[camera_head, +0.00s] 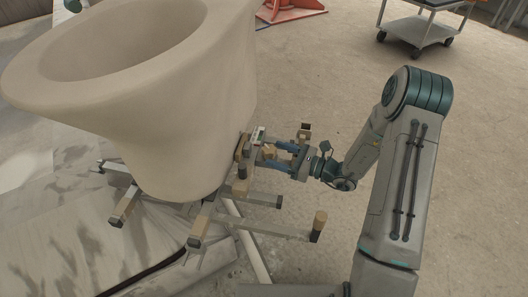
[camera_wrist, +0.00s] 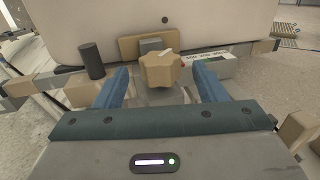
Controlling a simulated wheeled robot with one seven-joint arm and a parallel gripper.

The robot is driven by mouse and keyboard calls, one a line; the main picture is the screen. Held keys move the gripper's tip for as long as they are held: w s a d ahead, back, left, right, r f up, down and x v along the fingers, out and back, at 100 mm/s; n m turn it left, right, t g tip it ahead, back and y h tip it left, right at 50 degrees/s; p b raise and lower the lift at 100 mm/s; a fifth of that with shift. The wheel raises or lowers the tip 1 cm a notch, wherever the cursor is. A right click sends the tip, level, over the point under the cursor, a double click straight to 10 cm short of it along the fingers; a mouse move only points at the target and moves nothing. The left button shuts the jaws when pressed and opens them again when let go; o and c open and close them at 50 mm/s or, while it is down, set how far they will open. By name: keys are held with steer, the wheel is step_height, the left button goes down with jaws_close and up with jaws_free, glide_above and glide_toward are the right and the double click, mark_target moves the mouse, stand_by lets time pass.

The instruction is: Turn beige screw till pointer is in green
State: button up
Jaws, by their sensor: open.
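The beige screw (camera_wrist: 160,72) has a lobed, star-shaped head and sits in front of the large beige vessel in the wrist view. A white line marks its top. In the head view the screw (camera_head: 269,152) is small and partly hidden by my fingers. My gripper (camera_wrist: 161,82) is open, its blue fingers on either side of the screw head, with visible gaps. It also shows in the head view (camera_head: 276,154). A pale scale (camera_wrist: 208,60) with dark lettering lies right of the screw. A red mark shows near its left end; I cannot make out the pointer or a green zone.
The big beige vessel (camera_head: 205,90) stands on a metal frame with several arms and beige end blocks (camera_head: 320,218). A dark cylinder (camera_wrist: 91,61) rises left of the screw. A grey cart (camera_head: 417,30) stands far back right. Open floor lies behind my arm.

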mark_target(264, 150)
steer(key=x, duration=0.5)
steer(key=shift+a+b, duration=0.2)
steer(key=shift+b, duration=0.2)
steer(key=c, duration=1)
